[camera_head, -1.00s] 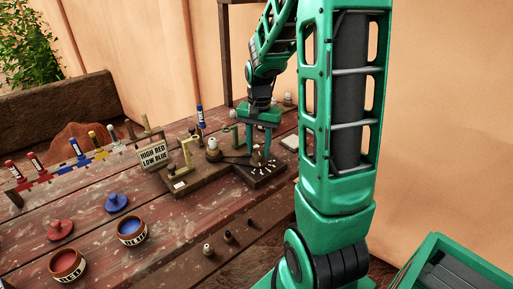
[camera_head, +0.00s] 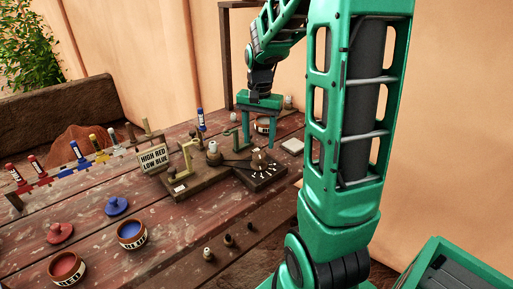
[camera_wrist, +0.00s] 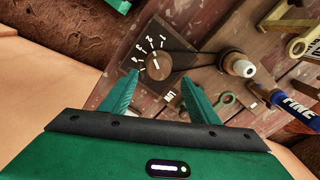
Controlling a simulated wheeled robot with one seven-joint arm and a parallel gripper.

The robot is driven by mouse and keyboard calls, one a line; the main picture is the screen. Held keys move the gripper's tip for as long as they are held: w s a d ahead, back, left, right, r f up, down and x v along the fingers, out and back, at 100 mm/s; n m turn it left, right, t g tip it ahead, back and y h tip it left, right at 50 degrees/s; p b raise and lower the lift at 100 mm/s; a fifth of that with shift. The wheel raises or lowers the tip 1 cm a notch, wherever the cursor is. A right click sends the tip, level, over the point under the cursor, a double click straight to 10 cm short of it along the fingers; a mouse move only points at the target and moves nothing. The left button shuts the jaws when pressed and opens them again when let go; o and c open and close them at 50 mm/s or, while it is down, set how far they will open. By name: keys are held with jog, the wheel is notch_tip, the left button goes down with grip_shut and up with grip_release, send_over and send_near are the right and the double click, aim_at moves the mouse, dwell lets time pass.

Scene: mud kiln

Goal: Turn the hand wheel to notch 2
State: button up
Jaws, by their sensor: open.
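The hand wheel (camera_head: 259,158) is a small brown knob on a dark wooden base, with white notch marks around it. In the wrist view the wheel (camera_wrist: 158,67) sits between and just beyond my fingertips, with marks and small numerals on its upper left. Which notch it points to is too small to tell. My gripper (camera_head: 260,143) is open and empty, pointing down above the wheel; its two spread fingers also show in the wrist view (camera_wrist: 160,77). A dark arm or belt runs from the wheel to a white-topped post (camera_head: 213,150).
A sign reading HIGH RED LOW BLUE (camera_head: 153,159) stands left of the base. A brass-coloured bracket (camera_head: 187,155), a blue marker tube (camera_head: 201,120) and a pot (camera_head: 263,124) are near.

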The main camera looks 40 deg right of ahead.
aim_at(258, 154)
jog(key=shift+r, duration=2.8)
jog(key=s+a+f+n, duration=0.1)
jog(key=s+a+n, duration=0.1)
jog(key=s, duration=0.9)
jog(key=s+a+f+n, duration=0.2)
jog(key=s+a+n, duration=0.1)
jog(key=s, duration=0.8)
jog(key=shift+s+a+f+n, duration=0.2)
jog(key=shift+a+n, duration=0.1)
jog(key=shift+a, duration=0.35)
